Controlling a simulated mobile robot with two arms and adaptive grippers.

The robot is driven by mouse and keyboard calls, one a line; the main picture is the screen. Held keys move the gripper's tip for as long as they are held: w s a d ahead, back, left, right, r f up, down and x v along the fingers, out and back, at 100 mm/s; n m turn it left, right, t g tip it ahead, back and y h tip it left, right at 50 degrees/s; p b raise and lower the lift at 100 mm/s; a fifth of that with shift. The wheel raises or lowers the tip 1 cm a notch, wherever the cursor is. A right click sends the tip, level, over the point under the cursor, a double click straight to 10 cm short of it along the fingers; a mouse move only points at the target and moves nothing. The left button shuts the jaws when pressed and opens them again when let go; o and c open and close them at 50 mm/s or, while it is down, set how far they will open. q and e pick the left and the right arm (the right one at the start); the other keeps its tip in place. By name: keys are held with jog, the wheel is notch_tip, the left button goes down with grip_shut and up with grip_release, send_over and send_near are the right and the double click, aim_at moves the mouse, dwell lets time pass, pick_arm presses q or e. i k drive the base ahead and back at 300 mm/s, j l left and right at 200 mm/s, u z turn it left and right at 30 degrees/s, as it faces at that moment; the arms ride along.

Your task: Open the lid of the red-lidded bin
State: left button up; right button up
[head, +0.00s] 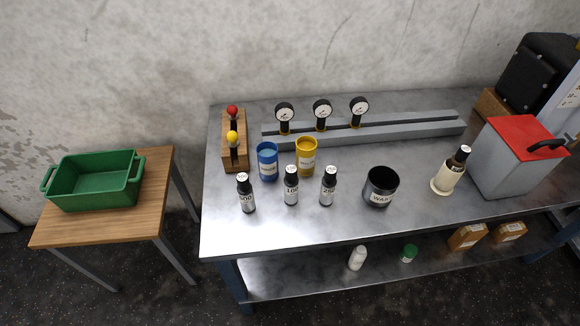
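The red-lidded bin (505,171) is a grey box standing at the right end of the metal table. Its red lid (522,137) lies closed on top, with a black handle (546,146) on the lid's right side. Neither of my grippers shows in the head view.
On the metal table (300,228) stand several dark bottles (291,190), blue (267,164) and yellow (306,160) cups, a black waste pot (379,189) and a bottle in a cream holder (447,177) close left of the bin. A black machine (538,72) stands behind. A green crate (93,190) sits far left.

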aim_at(528, 139)
jog(key=z, duration=1.55)
jog(key=j+u, duration=0.4)
jog(key=j, duration=0.2)
